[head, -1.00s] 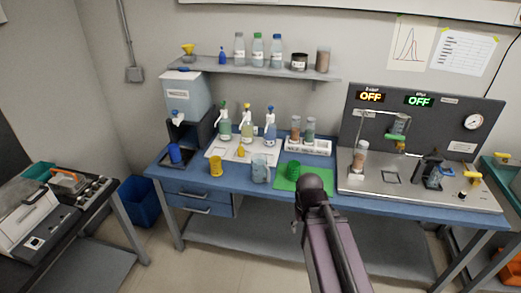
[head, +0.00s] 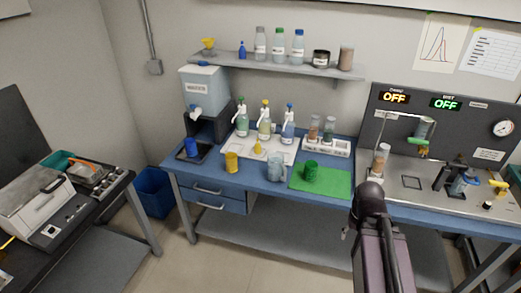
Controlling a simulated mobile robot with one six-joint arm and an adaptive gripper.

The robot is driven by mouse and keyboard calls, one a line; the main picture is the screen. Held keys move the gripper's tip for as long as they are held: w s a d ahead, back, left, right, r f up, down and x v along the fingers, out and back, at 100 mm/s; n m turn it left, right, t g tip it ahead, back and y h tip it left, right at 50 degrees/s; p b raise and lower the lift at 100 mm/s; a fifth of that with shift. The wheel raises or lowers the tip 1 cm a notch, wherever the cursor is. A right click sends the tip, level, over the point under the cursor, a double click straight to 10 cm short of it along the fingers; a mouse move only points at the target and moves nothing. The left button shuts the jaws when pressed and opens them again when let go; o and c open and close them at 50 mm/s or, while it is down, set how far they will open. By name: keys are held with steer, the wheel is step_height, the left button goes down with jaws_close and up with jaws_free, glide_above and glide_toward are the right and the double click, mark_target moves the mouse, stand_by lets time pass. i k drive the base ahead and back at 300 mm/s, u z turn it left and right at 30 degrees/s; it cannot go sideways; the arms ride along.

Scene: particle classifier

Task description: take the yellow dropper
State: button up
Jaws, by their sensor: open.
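The yellow dropper (head: 257,148) appears as a small yellow bulb shape on the white tray (head: 285,156) on the blue bench. It stands in front of several spray bottles (head: 264,122), and its fine shape is too small to tell. My arm rises from the bottom right, in front of the bench and right of the green mat. My gripper itself does not show in the head view, and nothing of mine touches the dropper.
A yellow cup (head: 231,162), a clear beaker (head: 276,168) and a green cup (head: 311,171) on a green mat (head: 335,183) stand near the bench's front. A water container (head: 203,92) stands left. A shelf (head: 280,66) hangs above. The apparatus panel (head: 460,120) stands right.

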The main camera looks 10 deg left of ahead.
mark_target(257, 147)
steer(key=u, duration=0.05)
steer(key=i, duration=1)
steer(key=z, duration=0.05)
